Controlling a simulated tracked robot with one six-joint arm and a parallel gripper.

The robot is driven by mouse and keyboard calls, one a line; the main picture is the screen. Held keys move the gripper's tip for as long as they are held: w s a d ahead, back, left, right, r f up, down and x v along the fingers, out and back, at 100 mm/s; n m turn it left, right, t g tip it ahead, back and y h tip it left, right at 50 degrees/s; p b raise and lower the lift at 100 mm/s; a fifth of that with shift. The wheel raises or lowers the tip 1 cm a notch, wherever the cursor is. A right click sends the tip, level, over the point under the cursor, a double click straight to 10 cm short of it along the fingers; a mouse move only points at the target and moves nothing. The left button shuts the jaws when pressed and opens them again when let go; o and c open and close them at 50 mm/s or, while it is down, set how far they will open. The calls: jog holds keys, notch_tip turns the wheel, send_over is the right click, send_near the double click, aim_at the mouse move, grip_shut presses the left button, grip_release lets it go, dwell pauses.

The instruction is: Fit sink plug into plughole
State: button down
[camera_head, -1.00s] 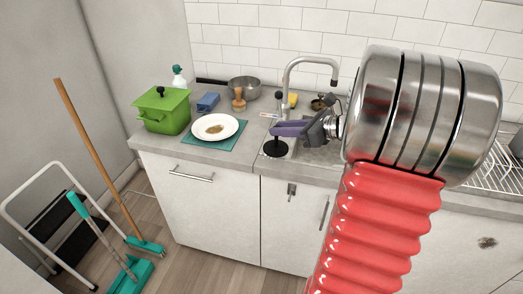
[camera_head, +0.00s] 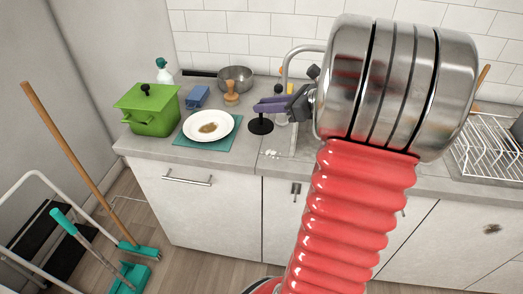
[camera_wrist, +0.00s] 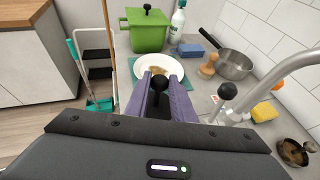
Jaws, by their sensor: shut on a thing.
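My gripper (camera_head: 272,104) with purple fingers is shut on the black sink plug (camera_head: 260,126). The plug's round disc hangs below the fingers, over the counter right of the plate. In the wrist view the plug's black knob (camera_wrist: 159,82) sits between the two fingers (camera_wrist: 160,92), and its lower part is mostly hidden. The sink is largely hidden behind my arm in the head view. I see no plughole in either view. The tap (camera_head: 300,54) stands behind the gripper; its spout also shows at the right of the wrist view (camera_wrist: 285,68).
A white plate (camera_head: 190,130) with food on a teal mat lies left of the plug. A green pot (camera_head: 150,110), blue sponge (camera_head: 197,97), wooden brush (camera_head: 231,93) and saucepan (camera_head: 236,76) stand around it.

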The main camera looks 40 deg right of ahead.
aim_at(263, 123)
jog(key=shift+f, duration=0.1)
jog(key=shift+s+d+f, duration=0.1)
jog(key=shift+f, duration=2.95)
jog(key=shift+f, duration=1.9)
jog(key=shift+f, duration=0.1)
jog(key=c, duration=1.5)
grip_release()
